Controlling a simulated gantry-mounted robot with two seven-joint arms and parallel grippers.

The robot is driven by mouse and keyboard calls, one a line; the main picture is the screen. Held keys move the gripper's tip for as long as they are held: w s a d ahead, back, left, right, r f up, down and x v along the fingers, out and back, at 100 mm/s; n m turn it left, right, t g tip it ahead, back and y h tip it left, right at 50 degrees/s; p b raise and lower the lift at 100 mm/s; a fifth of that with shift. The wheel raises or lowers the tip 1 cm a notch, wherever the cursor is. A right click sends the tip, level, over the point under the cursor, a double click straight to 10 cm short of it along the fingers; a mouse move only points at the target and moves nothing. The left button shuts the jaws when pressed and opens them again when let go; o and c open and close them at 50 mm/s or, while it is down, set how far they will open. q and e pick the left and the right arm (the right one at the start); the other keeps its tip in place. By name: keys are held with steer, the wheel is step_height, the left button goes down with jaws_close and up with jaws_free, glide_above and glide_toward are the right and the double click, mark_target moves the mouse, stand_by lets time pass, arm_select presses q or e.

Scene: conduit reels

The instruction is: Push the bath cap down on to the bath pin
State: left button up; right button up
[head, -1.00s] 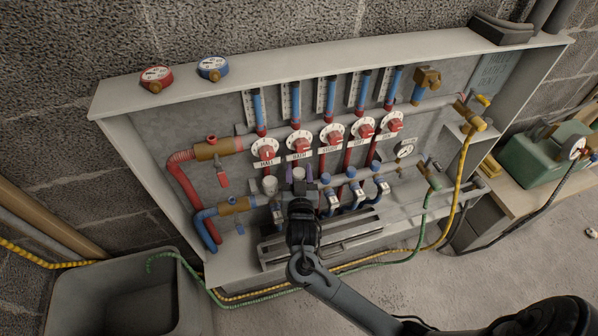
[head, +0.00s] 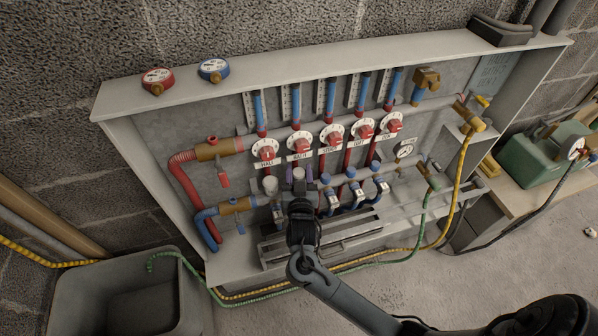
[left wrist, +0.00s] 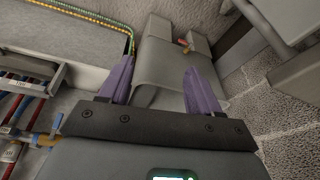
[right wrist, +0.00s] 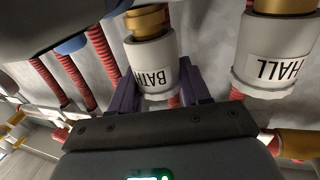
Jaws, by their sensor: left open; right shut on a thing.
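The bath cap (right wrist: 150,68) is a white cylinder with a black BATH label, below a brass fitting (right wrist: 148,20) in the right wrist view. My right gripper (right wrist: 152,92) is shut on it, a purple finger at each side. In the head view the same cap (head: 298,173) shows between the fingertips of my right gripper (head: 299,182), in front of the manifold. The bath pin is hidden, so I cannot tell how far the cap sits on it. My left gripper (left wrist: 158,88) is open and empty in the left wrist view, away from the cap.
The white hall cap (right wrist: 275,55) stands close beside the bath cap; it also shows in the head view (head: 270,185). Blue-capped valves (head: 351,173) crowd the right side. Red dials (head: 299,144) sit above. A slotted grey rail (head: 340,232) lies below.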

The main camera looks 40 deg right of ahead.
steer(key=shift+f, duration=0.25)
stand_by(0.4)
stand_by(0.6)
steer(key=shift+p, duration=0.5)
steer(key=shift+f, duration=0.1)
stand_by(0.8)
steer(key=shift+f, duration=0.1)
stand_by(0.3)
steer(key=o, duration=1.1)
steer(key=shift+s, duration=0.1)
